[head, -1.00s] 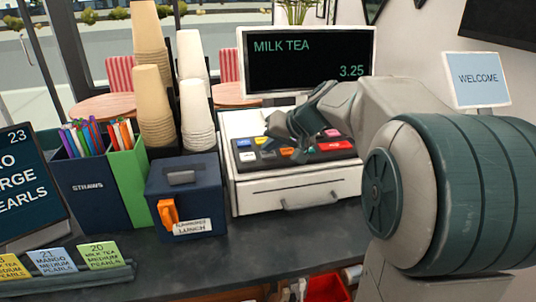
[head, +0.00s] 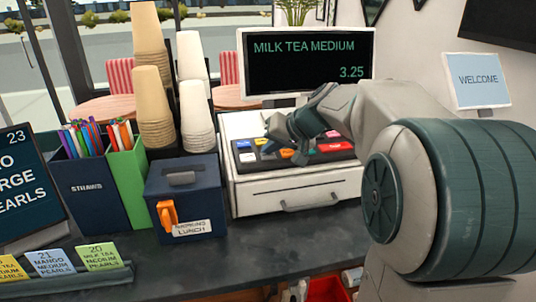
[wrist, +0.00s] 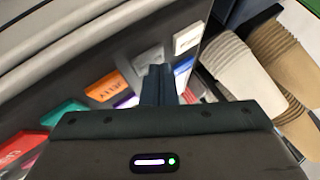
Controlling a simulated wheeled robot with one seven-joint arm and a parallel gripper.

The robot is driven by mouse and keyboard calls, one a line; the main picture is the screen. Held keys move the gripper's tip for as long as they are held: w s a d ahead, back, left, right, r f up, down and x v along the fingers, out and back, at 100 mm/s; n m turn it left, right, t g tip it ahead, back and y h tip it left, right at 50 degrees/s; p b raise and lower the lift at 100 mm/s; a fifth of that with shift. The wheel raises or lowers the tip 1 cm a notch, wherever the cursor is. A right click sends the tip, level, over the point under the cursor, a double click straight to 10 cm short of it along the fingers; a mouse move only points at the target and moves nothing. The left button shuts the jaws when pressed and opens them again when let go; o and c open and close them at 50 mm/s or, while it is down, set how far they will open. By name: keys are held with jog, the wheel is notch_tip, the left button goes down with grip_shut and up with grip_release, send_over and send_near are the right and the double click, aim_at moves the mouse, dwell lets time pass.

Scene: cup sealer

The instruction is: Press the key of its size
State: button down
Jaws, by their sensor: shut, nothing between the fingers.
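The cash register (head: 300,190) stands on the counter, with a dark key panel of coloured keys on its sloped top. Its display (head: 310,60) reads MILK TEA MEDIUM and 3.25. My gripper (head: 298,156) is over the key panel and hides some keys. In the wrist view my shut, empty fingers (wrist: 157,72) are among the keys; I cannot tell whether they touch one. An orange key (wrist: 110,88) marked JELLY lies left of them, a blue key (wrist: 183,65) to the right. A red key (head: 336,147) is at the panel's right. Size labels are not readable.
Cup stacks (head: 155,110), a dark blue box (head: 185,195) and a straw holder (head: 85,190) stand left of the register. Order cards (head: 103,256) sit in a rack at the front left. A WELCOME sign (head: 478,79) is at right. The counter front is clear.

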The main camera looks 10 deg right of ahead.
aim_at(271, 157)
jog(key=shift+r+p, duration=0.3)
jog(key=shift+r, duration=0.4)
jog(key=shift+r+p, duration=1.65)
jog(key=shift+r, duration=0.95)
jog(key=shift+f, duration=0.1)
jog(key=s+f+g+h, duration=0.1)
jog(key=s+f, duration=0.4)
jog(key=s, duration=0.4)
jog(key=s+f+n+g+h, duration=0.1)
jog(key=s+f, duration=0.3)
jog(key=s, duration=0.5)
jog(key=s+f+g+h, duration=0.2)
jog(key=s+f, duration=0.3)
jog(key=s, duration=0.3)
jog(key=shift+s+a+f+n+h, duration=0.3)
jog(key=shift+s+n+h, duration=0.1)
jog(key=shift+h, duration=0.3)
